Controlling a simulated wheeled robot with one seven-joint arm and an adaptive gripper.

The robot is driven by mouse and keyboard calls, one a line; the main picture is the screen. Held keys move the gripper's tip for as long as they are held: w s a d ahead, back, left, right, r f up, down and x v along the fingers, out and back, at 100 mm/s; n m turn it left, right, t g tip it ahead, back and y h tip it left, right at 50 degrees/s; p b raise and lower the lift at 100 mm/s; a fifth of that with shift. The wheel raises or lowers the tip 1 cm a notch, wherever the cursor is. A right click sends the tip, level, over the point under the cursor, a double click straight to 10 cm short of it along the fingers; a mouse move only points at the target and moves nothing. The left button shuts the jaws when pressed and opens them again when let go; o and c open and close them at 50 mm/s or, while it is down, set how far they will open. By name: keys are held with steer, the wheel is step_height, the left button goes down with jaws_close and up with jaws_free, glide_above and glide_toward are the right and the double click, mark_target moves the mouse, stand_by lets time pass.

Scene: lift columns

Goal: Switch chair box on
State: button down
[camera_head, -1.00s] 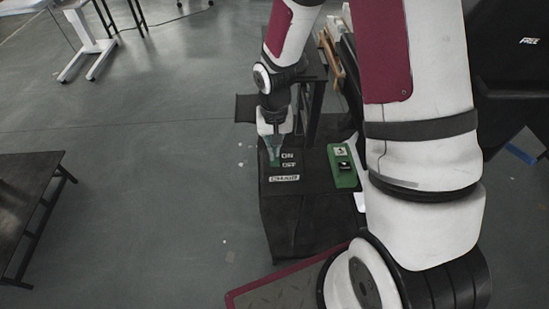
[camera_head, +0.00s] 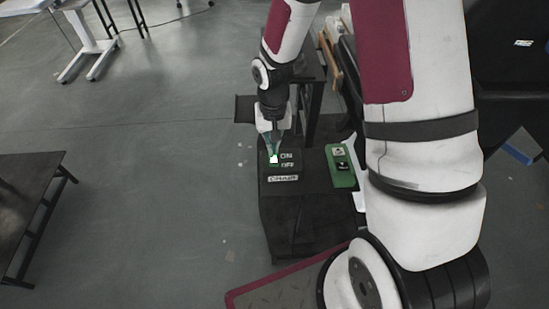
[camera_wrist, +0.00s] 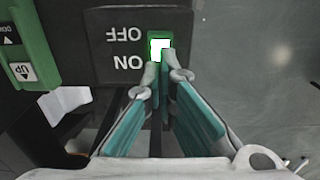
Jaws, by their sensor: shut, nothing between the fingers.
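The chair box (camera_head: 310,180) is a dark box with a white CHAIR label and ON and OFF labels on its top. Its switch (camera_head: 273,159) glows white in a green frame. My gripper (camera_head: 274,151) points down just over the switch. In the wrist view the fingertips (camera_wrist: 164,72) are together and empty, at the ON end of the switch; I cannot tell whether they touch it.
A green control (camera_head: 341,166) with black and white buttons lies right of the switch; its UP button (camera_wrist: 24,72) shows in the wrist view. A dark low table (camera_head: 30,195) stands at the left. The grey floor between is open.

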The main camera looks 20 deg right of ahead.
steer(key=shift+r+p, duration=1.05)
steer(key=shift+r, duration=1.35)
steer(key=shift+r, duration=0.1)
step_height(320, 180, up, 9)
steer(key=t, duration=0.1)
glide_above(278, 159)
steer(key=s+r+n+t, duration=0.2)
steer(key=s+r, duration=0.4)
steer(key=r, duration=0.5)
steer(key=s+r+n+t, duration=0.1)
steer(key=s+r+t, duration=0.1)
steer(key=s+r, duration=0.7)
steer(key=s, duration=0.5)
steer(key=shift+a+n, duration=0.3)
steer(key=shift+a, duration=0.05)
